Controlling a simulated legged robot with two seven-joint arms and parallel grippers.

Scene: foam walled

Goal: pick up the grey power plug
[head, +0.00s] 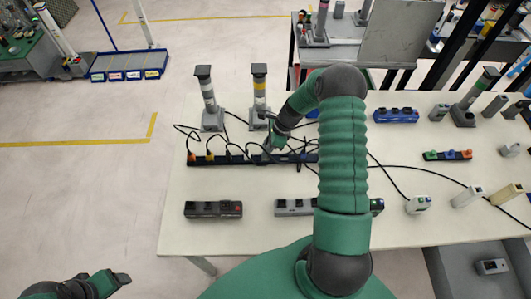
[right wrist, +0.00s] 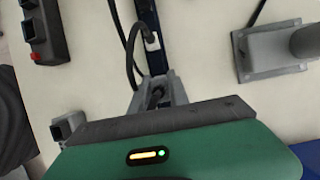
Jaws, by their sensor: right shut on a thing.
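My right gripper (head: 270,146) reaches down to the long dark power strip (head: 200,159) on the table. In the right wrist view its two grey fingers (right wrist: 158,92) are shut around a small dark grey plug, the grey power plug (right wrist: 157,95), mostly hidden between them. A black cable (right wrist: 131,55) loops beside the fingers. Whether the plug still sits in the strip cannot be told. Another plug with a pale body (right wrist: 152,41) stands in the strip just beyond. My left gripper (head: 112,283) is at the lower left, off the table; its jaws are unclear.
Several other plugs with black cables fill the strip's left part. Two signal towers (head: 208,98) (head: 260,92) stand behind it. A dark socket block (head: 213,209) and a grey one (head: 294,207) lie in front. A blue block (head: 396,115) is at the back right. The table's front left is clear.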

